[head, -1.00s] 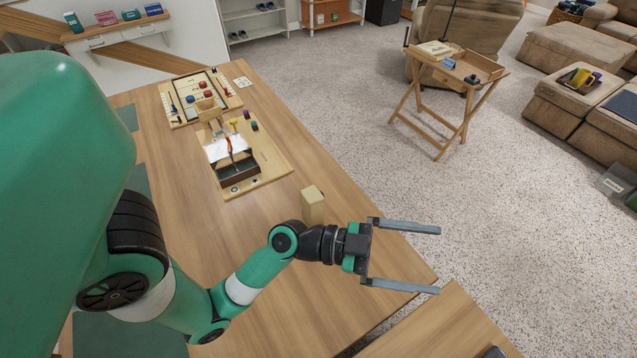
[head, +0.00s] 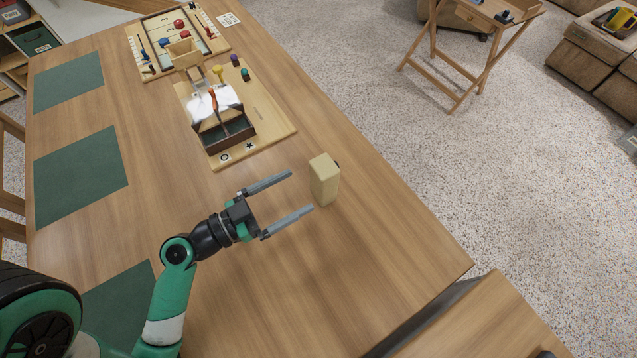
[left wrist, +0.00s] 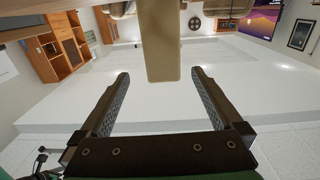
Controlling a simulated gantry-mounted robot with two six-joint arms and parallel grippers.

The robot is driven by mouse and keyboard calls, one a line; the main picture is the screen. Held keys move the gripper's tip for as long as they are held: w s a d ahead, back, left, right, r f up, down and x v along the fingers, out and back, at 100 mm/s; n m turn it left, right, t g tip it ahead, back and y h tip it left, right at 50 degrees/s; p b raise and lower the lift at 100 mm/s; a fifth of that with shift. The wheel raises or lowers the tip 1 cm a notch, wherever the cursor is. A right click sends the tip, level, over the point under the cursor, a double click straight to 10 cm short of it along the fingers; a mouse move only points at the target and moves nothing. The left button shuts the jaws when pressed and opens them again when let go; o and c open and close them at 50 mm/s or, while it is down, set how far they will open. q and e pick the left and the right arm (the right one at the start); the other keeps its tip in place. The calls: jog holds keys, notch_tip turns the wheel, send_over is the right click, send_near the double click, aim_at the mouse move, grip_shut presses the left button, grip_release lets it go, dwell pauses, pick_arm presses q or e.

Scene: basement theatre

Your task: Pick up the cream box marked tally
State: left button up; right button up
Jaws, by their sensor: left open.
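A plain cream box (head: 325,181) stands upright on the wooden table (head: 370,260), near its right edge. No tally marking shows on the sides I see; a small dark piece shows behind its upper right. My left gripper (head: 301,190) is open and empty, just left of the box, its fingers pointing at it. The fingertips look close to the box but not around it. In the left wrist view the box (left wrist: 160,42) hangs from the top of the picture, centred beyond the gap between the fingers (left wrist: 161,73). My right gripper is not in view.
A wooden board with a dark divided caddy (head: 232,130) lies up the table, with a game tray (head: 145,60) beyond. Green mats (head: 80,172) lie along the left side. The table between the box and the near end is clear. A folding stand (head: 465,60) is off to the right.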

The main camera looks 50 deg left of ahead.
aim_at(315, 180)
pick_arm(q)
jog(key=shift+w+a+p, duration=0.1)
jog(key=shift+w+p, duration=0.2)
jog(key=shift+w, duration=0.2)
jog(key=w+p, duration=0.1)
jog(key=w, duration=0.3)
jog(key=shift+w+r, duration=0.1)
jog(key=shift+w+d, duration=0.2)
jog(key=shift+w, duration=0.2)
jog(key=w+p, duration=0.1)
jog(key=w, duration=0.4)
jog(key=shift+w+d+p, duration=0.2)
jog(key=shift+w+p, duration=0.15)
jog(key=shift+p, duration=0.05)
jog(key=c, duration=1.5)
jog(key=shift+r, duration=0.4)
notch_tip(315, 180, up, 3)
jog(key=shift+f+p, duration=0.15)
jog(key=shift+p, duration=0.7)
jog(key=shift+s+d+r+p, duration=1.2)
jog(key=shift+s+d+r, duration=0.35)
jog(key=shift+s, duration=0.25)
jog(key=shift+s+d+r+p, duration=1.25)
jog(key=shift+s+d+r, duration=0.3)
jog(key=shift+s, duration=0.2)
jog(key=shift+s+d+r+p, duration=1.2)
jog(key=shift+s+d+r, duration=0.35)
jog(key=shift+s, duration=0.25)
